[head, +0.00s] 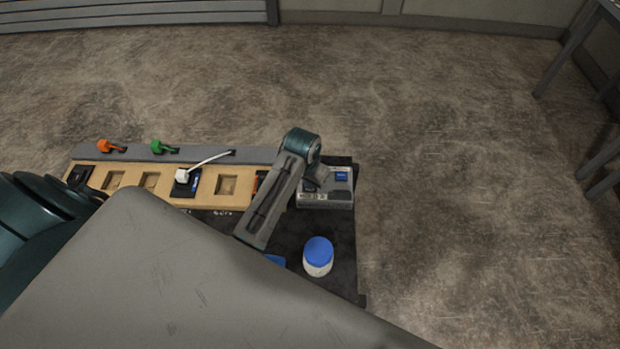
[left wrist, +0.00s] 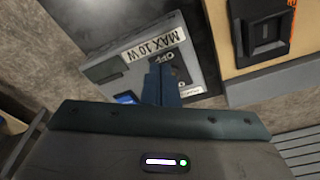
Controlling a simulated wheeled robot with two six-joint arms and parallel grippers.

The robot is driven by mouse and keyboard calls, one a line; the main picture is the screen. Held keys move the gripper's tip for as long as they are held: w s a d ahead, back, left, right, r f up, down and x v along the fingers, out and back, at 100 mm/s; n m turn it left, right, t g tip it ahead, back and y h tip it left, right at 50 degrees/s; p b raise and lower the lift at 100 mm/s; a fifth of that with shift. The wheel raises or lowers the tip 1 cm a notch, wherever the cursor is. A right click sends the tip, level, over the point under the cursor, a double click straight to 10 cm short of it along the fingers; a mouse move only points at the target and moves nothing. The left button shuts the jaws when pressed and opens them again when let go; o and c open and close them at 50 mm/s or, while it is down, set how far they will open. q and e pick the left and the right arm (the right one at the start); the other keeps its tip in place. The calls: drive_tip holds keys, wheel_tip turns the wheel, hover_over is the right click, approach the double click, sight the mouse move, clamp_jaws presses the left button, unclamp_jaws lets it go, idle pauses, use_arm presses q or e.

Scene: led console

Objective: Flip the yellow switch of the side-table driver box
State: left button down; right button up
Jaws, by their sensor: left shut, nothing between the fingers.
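The driver box (head: 340,196) is a grey box at the right end of the side table, with a small blue part on its top. In the left wrist view the box (left wrist: 100,72) shows a "MAX 10 W" label, an "OFF" mark and a dark patch beside the fingers. I cannot make out a yellow switch in either view; the fingers cover part of the box's face. My left gripper (head: 314,183) is over the left part of the box. Its fingers (left wrist: 161,80) are shut and empty, close to the "OFF" mark; contact cannot be told. My right gripper is not in view.
A wooden board (head: 205,188) with square recesses lies left of the box, holding dark modules and a white plug (head: 182,175) with a cable. Orange (head: 108,146) and green (head: 160,147) pieces sit behind it. A blue-lidded jar (head: 318,256) stands in front of the box.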

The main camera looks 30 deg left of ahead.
use_arm(q)
drive_tip(key=shift+f, duration=0.55)
drive_tip(key=shift+w+a, duration=0.1)
drive_tip(key=shift+w, duration=0.05)
drive_tip(key=shift+w+a, duration=0.2)
drive_tip(key=shift+w, duration=0.25)
drive_tip(key=shift+w+a, duration=0.2)
drive_tip(key=shift+w, duration=0.25)
drive_tip(key=shift+r, duration=0.1)
wheel_tip(320, 180, up, 7)
drive_tip(key=shift+s+d+p, duration=0.2)
drive_tip(key=shift+s+p, duration=0.1)
drive_tip(key=shift+s, duration=0.15)
idle(0.4)
idle(0.5)
